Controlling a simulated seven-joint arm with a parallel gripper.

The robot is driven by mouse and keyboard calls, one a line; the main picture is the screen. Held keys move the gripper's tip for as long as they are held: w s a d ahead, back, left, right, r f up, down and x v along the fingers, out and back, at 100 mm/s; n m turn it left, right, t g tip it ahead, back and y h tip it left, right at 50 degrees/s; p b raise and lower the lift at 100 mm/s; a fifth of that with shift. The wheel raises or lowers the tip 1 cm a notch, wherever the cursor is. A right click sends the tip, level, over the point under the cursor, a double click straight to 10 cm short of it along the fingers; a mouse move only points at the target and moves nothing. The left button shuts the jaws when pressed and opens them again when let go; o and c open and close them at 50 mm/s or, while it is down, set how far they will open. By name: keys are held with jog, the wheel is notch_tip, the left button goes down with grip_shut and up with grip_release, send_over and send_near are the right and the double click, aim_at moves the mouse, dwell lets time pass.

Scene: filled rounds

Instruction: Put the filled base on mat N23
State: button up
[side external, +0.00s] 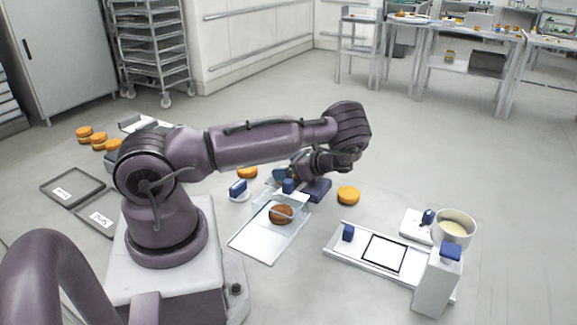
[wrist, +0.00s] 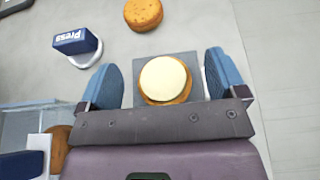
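In the wrist view the filled base (wrist: 165,78), a brown round topped with a pale cream disc, sits on a small grey square (wrist: 187,61). My gripper (wrist: 164,78) is open, with its blue fingers left and right of the base and a gap on each side. In the side view my gripper (side external: 316,188) is low, behind the clear-topped station, and the filled base cannot be made out there. Two dark trays, one at the far left (side external: 60,206) and one nearer my base (side external: 90,235), bear white labels too small to read, so I cannot tell which mat is N23.
A plain brown round (side external: 348,195) lies right of my gripper; another (side external: 247,173) lies left. A round (side external: 282,214) is at the clear-topped station (side external: 262,246). A blue "Press" block (wrist: 76,40) stands nearby. A white board (side external: 341,256) and cream pot (side external: 455,232) are right. Stacked rounds (side external: 84,132) are far left.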

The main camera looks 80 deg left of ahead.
jog(key=shift+r, duration=0.3)
jog(key=v, duration=1.2)
jog(key=shift+s+r, duration=0.1)
jog(key=shift+r, duration=0.25)
jog(key=s+d+r+n+t+h, duration=0.2)
jog(key=d+r+n+t+h, duration=0.15)
jog(key=d+r, duration=0.5)
jog(key=s+d+r+n+t+h, duration=0.2)
jog(key=d+r+n+t+h, duration=0.25)
jog(key=r, duration=0.65)
jog(key=s+d+r+t, duration=0.3)
jog(key=s+d, duration=0.3)
jog(key=s+d+r+n+t+h, duration=0.1)
jog(key=s+d+r+t, duration=0.2)
jog(key=s+d, duration=0.3)
jog(key=shift+s+d+r+t+h, duration=0.2)
jog(key=shift+s+r+t+h, duration=0.15)
jog(key=shift+s+t, duration=0.25)
